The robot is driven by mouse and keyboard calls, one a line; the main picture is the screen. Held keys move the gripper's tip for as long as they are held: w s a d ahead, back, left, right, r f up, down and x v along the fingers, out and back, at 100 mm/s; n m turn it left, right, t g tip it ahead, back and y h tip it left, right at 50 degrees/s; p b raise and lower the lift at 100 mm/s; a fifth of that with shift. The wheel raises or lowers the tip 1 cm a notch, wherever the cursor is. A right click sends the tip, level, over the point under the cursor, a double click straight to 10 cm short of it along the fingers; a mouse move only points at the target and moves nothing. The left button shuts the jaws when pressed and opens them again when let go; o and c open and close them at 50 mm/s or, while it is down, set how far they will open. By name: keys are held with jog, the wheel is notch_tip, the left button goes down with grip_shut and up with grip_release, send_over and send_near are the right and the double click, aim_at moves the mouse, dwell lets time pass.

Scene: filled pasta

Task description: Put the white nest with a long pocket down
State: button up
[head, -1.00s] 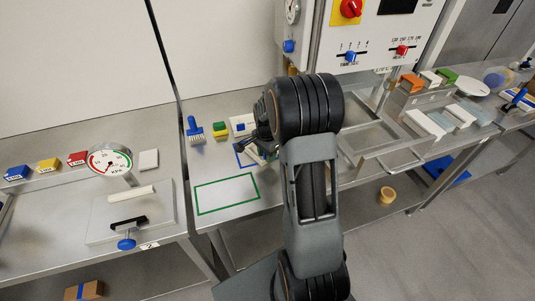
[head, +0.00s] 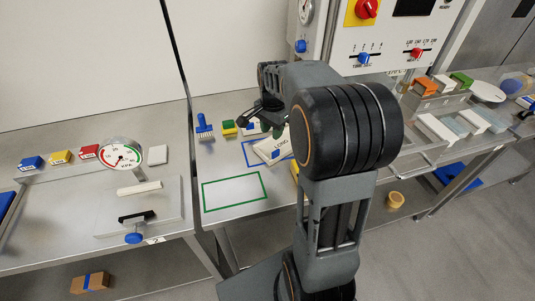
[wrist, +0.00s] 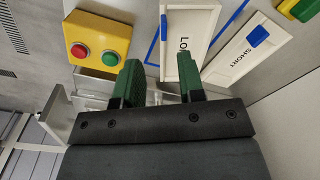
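The white nest with a long pocket, marked "LONG" (head: 275,146), lies on the bench partly over the blue outline (head: 246,154), turned a little against it. Whether that finger touches the nest cannot be told. My arm hides the nest's right end in the head view.
A white nest marked "SHORT" (wrist: 236,46) lies right of the long one in the wrist view. A yellow box with red and green buttons (wrist: 98,41) stands left. The green-outlined area (head: 235,190) is empty. A blue brush-like tool (head: 204,126) and green-yellow block (head: 228,127) stand behind.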

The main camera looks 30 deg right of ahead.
jog(key=s+a+r+n+t, duration=0.1)
jog(key=s+a+n+t, duration=0.2)
jog(key=s+a+n, duration=0.8)
jog(key=s+n, duration=0.3)
jog(key=s, duration=0.1)
jog(key=shift+a+r+t, duration=0.2)
jog(key=shift+r+t, duration=0.05)
jog(key=shift+t, duration=0.05)
